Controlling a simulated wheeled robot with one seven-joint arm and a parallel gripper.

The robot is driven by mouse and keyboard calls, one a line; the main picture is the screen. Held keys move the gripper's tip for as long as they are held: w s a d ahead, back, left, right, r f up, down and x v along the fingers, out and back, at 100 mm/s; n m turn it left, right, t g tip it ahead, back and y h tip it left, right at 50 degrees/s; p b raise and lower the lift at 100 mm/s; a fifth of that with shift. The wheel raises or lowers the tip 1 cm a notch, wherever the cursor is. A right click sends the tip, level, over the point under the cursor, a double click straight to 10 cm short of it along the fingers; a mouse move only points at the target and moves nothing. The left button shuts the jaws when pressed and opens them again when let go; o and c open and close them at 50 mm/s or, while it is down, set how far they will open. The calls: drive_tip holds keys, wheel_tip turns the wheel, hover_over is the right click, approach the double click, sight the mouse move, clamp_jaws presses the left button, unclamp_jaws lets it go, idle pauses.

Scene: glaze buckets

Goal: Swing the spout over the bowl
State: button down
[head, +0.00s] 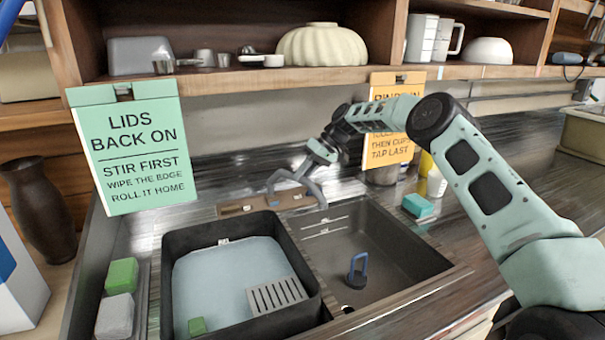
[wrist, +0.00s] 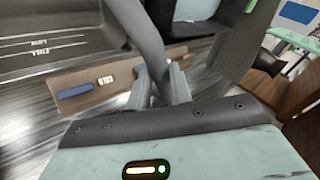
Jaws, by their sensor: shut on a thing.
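The grey spout (head: 290,177) is a bent pipe at the back of the sink, near the divider between its two sides. In the wrist view the spout (wrist: 140,30) runs down between my fingers. My gripper (head: 318,160) is shut on the spout; the fingers show on both sides of it in the wrist view (wrist: 160,88). The right sink bowl (head: 385,245) is dark and holds a blue-handled item (head: 356,272). A black tub (head: 170,270) with pale blue liquid fills the left side.
A wooden strip (head: 236,209) with small labels lies behind the sink. A green sign (head: 130,150) and an orange sign (head: 385,80) hang from the shelf (head: 235,77). A teal sponge (head: 417,205) lies right of the sink. Green and grey blocks lie at left.

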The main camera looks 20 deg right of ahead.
idle(0.4)
drive_tip(key=c, duration=1.3)
unclamp_jaws()
drive_tip(key=shift+o, duration=0.2)
